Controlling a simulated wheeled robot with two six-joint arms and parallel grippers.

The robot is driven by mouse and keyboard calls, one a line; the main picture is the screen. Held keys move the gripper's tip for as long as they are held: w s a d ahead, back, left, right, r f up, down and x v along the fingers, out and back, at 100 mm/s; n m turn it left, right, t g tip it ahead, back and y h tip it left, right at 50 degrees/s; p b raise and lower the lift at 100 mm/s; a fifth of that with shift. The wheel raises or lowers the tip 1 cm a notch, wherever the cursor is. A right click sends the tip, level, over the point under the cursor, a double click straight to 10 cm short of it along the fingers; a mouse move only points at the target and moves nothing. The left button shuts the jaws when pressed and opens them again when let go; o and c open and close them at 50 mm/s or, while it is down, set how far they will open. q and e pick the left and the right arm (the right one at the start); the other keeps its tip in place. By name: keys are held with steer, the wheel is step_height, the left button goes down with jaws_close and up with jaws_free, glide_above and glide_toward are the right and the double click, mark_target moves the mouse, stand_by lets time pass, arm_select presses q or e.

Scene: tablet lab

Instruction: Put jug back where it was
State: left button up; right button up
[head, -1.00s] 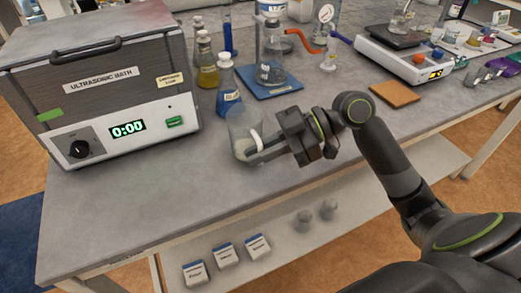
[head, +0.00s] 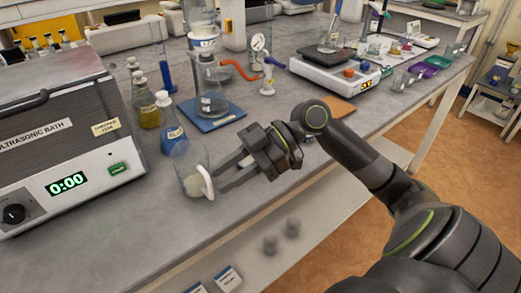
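The jug (head: 187,168) is clear with a white handle (head: 207,182) and pale contents low inside. It stands upright on the grey bench near the front edge, right of the ultrasonic bath (head: 70,150). Its handle faces right. My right gripper (head: 219,179) is just right of the handle, with its two fingers apart and nothing seen between them. The fingertips look close to the handle; whether they touch it I cannot tell. My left gripper is not in view.
Behind the jug stand a blue flask (head: 171,125), a yellow flask (head: 147,108) and a glass vessel on a blue base (head: 210,117). A balance (head: 335,78) and an orange-brown pad (head: 335,109) lie farther right. The bench front (head: 150,225) is clear.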

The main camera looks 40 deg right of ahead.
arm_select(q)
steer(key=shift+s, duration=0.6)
arm_select(e)
steer(key=v, duration=0.8)
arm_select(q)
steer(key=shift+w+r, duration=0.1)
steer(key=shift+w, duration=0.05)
